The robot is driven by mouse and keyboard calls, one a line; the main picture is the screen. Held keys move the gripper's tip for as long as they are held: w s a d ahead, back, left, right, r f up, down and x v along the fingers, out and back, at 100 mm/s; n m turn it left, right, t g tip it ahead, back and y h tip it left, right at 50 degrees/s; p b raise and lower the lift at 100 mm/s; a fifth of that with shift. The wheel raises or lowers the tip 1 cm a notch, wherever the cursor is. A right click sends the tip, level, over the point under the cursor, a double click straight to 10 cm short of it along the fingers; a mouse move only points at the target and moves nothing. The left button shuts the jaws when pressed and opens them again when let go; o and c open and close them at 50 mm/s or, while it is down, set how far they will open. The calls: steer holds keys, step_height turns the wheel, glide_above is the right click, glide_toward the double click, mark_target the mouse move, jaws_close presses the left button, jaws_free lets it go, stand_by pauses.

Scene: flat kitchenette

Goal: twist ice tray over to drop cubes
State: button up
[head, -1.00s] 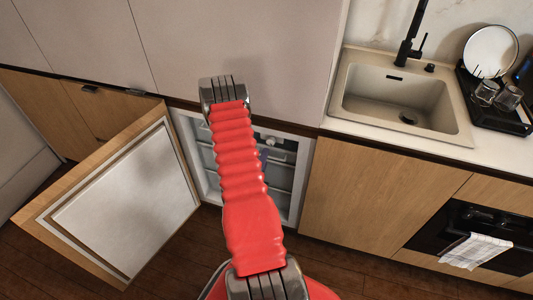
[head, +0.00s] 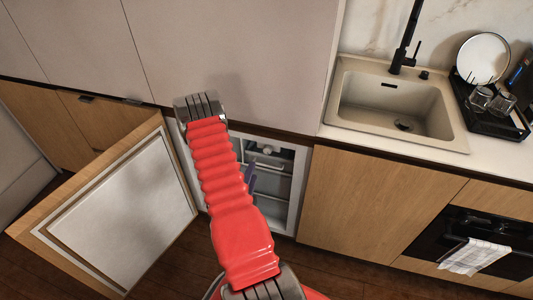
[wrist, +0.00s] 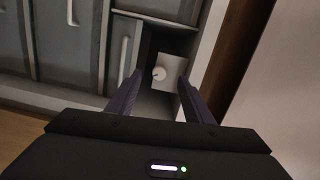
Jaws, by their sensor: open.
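A white round knob on a pale square plate (wrist: 168,72) sits inside the open freezer cabinet in the wrist view; it also shows small in the head view (head: 267,150). It looks like the twist knob of an ice tray, but no tray or cubes can be made out. My gripper (wrist: 160,92) is open, its two dark purple fingers apart, with the knob showing between and beyond their tips. I cannot tell how far the knob is from the tips. One finger shows in the head view (head: 251,178), beside my red arm sleeve, which hides part of the cabinet.
The freezer door (head: 128,208) stands open at left. Drawers with pale handles (wrist: 124,62) fill the cabinet beside the knob, and the cabinet's white frame (wrist: 208,45) runs close to the right finger. A sink (head: 395,105) and dish rack (head: 495,110) are at right.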

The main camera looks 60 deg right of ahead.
mark_target(267, 151)
steer(key=shift+s+d+n+g+h, duration=0.15)
steer(key=shift+n+g, duration=0.3)
steer(key=shift+n, duration=1.6)
steer(key=shift+s+d+n+g+h, duration=0.1)
steer(key=shift+d+n+g+h, duration=0.25)
steer(key=shift+n, duration=1.75)
steer(key=shift+s+d+n+g+h, duration=0.1)
steer(key=shift+n+g, duration=0.4)
steer(key=shift+n, duration=1.55)
steer(key=d, duration=0.4)
steer(key=w+d, duration=0.1)
steer(key=d, duration=0.8)
steer(key=shift+w+d, duration=0.15)
steer(key=shift+d, duration=0.2)
steer(key=c, duration=1)
